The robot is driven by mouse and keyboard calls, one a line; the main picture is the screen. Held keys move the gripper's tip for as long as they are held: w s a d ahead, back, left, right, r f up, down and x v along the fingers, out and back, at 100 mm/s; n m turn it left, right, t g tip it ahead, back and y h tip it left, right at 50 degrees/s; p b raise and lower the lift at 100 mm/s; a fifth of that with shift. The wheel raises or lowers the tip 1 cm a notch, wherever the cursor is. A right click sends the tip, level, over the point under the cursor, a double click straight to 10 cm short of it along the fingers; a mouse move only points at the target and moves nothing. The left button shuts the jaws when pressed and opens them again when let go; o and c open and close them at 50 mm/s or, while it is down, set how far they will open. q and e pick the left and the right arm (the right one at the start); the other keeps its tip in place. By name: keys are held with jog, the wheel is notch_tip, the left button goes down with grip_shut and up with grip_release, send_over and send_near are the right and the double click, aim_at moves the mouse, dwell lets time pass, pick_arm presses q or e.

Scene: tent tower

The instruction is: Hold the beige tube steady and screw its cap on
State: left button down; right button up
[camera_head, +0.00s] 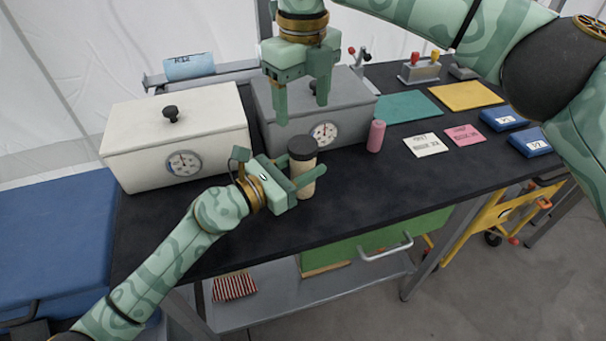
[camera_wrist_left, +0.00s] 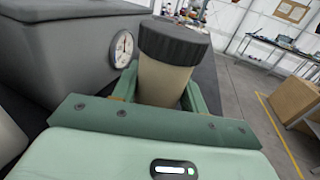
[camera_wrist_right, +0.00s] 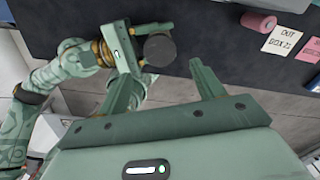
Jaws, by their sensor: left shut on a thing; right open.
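The beige tube (camera_head: 305,181) stands upright near the front of the black table. Its dark cap (camera_head: 302,148) sits on its top; whether it is threaded tight I cannot tell. My left gripper (camera_head: 301,179) is shut around the tube below the cap. In the left wrist view the tube (camera_wrist_left: 163,82) shows between the fingers, with the ribbed dark cap (camera_wrist_left: 172,42) above. My right gripper (camera_head: 302,103) is open and empty, pointing down above and behind the cap. In the right wrist view the cap (camera_wrist_right: 159,50) shows from above, beyond the open fingers.
A cream box (camera_head: 178,135) and a grey box (camera_head: 340,110), both with dials, stand behind the tube. A pink cylinder (camera_head: 376,136) stands to the right. Cards (camera_head: 425,145) and blue boxes (camera_head: 530,142) lie farther right. The table's front strip is clear.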

aim_at(303, 143)
jog(key=shift+f, duration=0.1)
jog(key=shift+f, duration=3.9)
jog(key=c, duration=1)
jog(key=shift+m, duration=0.8)
jog(key=o, duration=1.2)
jog(key=shift+c, duration=0.2)
jog(key=shift+r, duration=0.1)
notch_tip(303, 143, up, 12)
